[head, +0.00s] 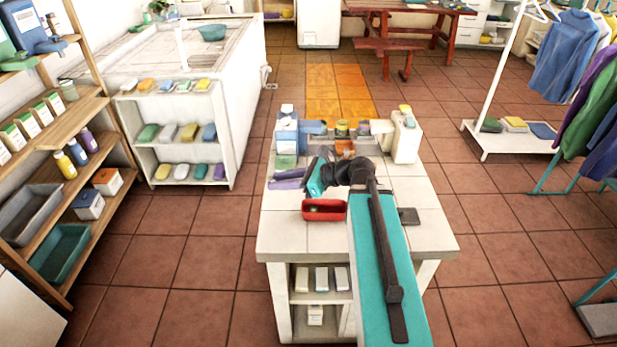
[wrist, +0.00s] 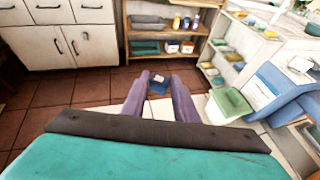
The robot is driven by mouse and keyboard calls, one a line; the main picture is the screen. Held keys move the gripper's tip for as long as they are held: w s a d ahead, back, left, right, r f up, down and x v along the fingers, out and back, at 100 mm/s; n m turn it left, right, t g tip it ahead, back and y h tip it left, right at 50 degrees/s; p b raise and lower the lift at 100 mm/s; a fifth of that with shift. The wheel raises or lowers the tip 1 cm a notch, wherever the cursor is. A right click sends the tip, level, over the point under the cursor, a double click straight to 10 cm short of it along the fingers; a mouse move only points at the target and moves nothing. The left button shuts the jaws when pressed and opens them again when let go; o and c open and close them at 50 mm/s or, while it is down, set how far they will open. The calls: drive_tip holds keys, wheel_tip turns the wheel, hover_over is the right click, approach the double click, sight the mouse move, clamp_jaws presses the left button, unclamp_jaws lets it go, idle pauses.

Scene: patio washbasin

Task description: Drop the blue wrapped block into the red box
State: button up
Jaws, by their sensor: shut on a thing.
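My gripper (wrist: 160,80) shows in the wrist view with two purple fingers shut on a small blue wrapped block (wrist: 158,87). The block sits between the fingers near their tips. In the head view my gripper (head: 287,179) points left over the left part of the white tiled table, and I cannot make out the block there. The red box (head: 325,210) stands on the table top near the middle, with a dark opening. It is to the right of and nearer than the gripper's fingers. The wrist view does not show the red box.
Bottles and a blue dispenser (head: 287,135) stand along the table's (head: 290,240) back edge, with a white container (head: 404,138) at back right. A dark flat item (head: 409,216) lies right of my arm. The table's front left is clear. Wooden shelves (head: 75,130) stand at left.

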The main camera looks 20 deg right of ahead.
drive_tip(key=a, duration=0.4)
drive_tip(key=shift+r+n+g, duration=0.25)
drive_tip(key=shift+n+g, duration=0.05)
drive_tip(key=shift+y, duration=0.3)
